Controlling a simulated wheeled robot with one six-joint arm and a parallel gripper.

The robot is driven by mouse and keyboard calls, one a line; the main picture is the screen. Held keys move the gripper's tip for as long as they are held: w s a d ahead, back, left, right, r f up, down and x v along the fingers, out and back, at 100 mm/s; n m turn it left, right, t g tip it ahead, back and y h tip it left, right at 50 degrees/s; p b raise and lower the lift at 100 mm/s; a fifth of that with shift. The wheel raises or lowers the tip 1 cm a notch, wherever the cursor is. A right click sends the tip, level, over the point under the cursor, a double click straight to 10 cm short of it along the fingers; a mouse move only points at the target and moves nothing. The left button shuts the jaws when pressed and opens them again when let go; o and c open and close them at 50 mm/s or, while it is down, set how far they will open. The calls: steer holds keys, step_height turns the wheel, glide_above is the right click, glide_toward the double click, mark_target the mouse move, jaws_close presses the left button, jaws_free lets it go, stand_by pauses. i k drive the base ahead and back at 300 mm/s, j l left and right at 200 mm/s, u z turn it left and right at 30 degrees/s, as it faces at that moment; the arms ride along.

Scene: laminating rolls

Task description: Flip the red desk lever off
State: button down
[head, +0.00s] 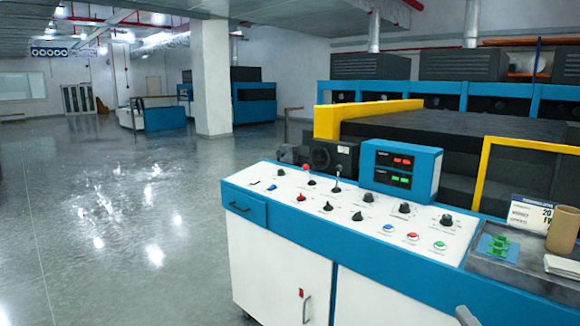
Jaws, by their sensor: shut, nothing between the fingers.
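The control desk (245,183) stands in the front right of the head view, with a sloped white top edged in blue. A small red-topped control (301,197) sits on the left part of the white panel, among black knobs; it looks like the red lever, but it is too small to tell which way it is set. My gripper is not in view, and nothing touches the controls.
A blue display box (428,167) with red and green digits stands at the panel's back. Red, blue and green buttons (413,236) are near the front. A brown cup (563,229), a calendar and green pieces sit at right. Open floor (120,240) lies left.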

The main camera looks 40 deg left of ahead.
mark_target(306, 167)
steer(key=i+j, duration=0.15)
steer(key=j, duration=0.25)
steer(key=i+j, duration=0.2)
steer(key=j, duration=0.15)
steer(key=i+j, duration=0.15)
steer(key=j, duration=0.25)
steer(key=i+j, duration=0.15)
steer(key=j, duration=0.25)
steer(key=i+j, duration=0.15)
steer(key=j, duration=0.25)
steer(key=i+j, duration=0.2)
steer(key=j, duration=0.15)
steer(key=i+j+u, duration=0.1)
steer(key=j, duration=0.3)
steer(key=i+j, duration=0.25)
steer(key=j, duration=0.15)
